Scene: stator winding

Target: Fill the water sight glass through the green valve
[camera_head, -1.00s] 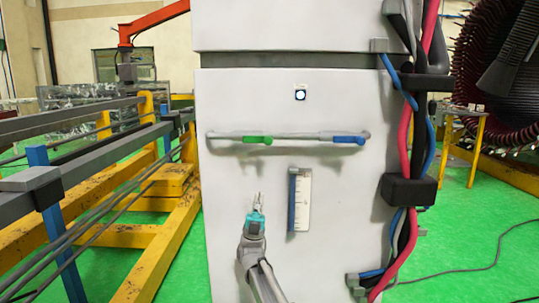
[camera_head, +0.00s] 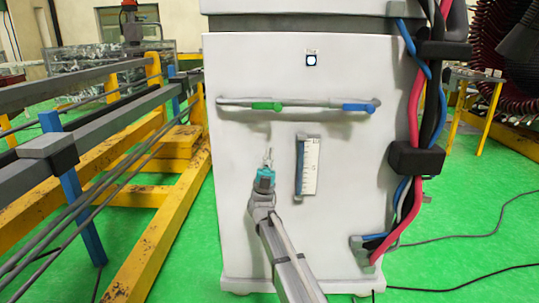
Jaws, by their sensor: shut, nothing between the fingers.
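A white cabinet (camera_head: 345,225) fills the middle of the view. A grey pipe (camera_head: 305,103) runs across its upper front. A green valve handle (camera_head: 267,106) lies along the pipe on the left, and a blue valve handle (camera_head: 360,107) lies along it on the right. The sight glass (camera_head: 309,167) is below, with a white marked scale and a blue strip at its left edge. The blue seems lower now, but the level is hard to read. My gripper (camera_head: 268,156) is shut and empty, below the green handle and left of the sight glass, apart from both.
A small blue-white button or marker (camera_head: 311,60) is above the pipe. Red, blue and black cables (camera_head: 415,150) run down the cabinet's right side. Grey rails (camera_head: 75,150) and a yellow frame (camera_head: 165,225) stand at left. Green floor shows around the base.

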